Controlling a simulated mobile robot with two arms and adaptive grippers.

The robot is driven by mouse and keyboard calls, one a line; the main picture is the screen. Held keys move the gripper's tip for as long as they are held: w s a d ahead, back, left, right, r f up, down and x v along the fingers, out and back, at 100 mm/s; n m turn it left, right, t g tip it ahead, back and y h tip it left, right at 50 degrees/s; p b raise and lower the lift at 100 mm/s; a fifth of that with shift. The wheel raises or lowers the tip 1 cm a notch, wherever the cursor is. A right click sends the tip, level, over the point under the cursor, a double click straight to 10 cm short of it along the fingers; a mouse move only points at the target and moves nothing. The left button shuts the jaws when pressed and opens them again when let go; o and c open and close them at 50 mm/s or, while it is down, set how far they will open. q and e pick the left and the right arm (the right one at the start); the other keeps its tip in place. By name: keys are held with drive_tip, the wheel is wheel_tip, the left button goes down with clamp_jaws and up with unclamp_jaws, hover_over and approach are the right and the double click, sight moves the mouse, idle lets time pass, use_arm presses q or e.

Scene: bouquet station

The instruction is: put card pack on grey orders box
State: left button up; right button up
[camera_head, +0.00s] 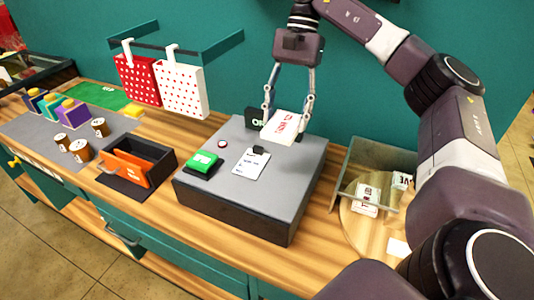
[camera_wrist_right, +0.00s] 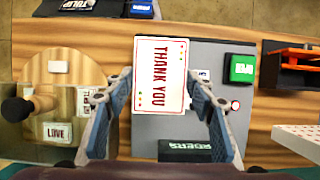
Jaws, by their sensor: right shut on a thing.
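The card pack (camera_head: 283,126) is a white block with red "THANK YOU" lettering and a red border; it also shows in the right wrist view (camera_wrist_right: 160,75). My right gripper (camera_head: 288,112) is shut on it, with one finger on each side. The pack is over the back right part of the grey orders box (camera_head: 228,186), whose top also shows under the pack in the wrist view (camera_wrist_right: 160,130). I cannot tell how large the gap below the pack is. My left gripper is not in view.
A black tray (camera_head: 135,170) with orange dividers stands left. The box's front top is clear.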

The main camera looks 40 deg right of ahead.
drive_tip(key=b, duration=0.3)
hover_over(281, 185)
drive_tip(key=d, duration=0.1)
wheel_tip(281, 185, down, 7)
drive_tip(key=f, duration=0.2)
drive_tip(key=f+b, duration=0.1)
drive_tip(key=f, duration=0.1)
drive_tip(key=f+b, duration=0.1)
drive_tip(key=f, duration=0.1)
drive_tip(key=shift+w+d+f, duration=0.15)
drive_tip(key=shift+w+d, duration=0.05)
drive_tip(key=shift+w, duration=0.2)
drive_tip(key=shift+f, duration=0.8)
wheel_tip(281, 185, down, 2)
drive_tip(key=shift+f+b, duration=0.1)
drive_tip(key=shift+b, duration=0.2)
drive_tip(key=shift+f, duration=0.4)
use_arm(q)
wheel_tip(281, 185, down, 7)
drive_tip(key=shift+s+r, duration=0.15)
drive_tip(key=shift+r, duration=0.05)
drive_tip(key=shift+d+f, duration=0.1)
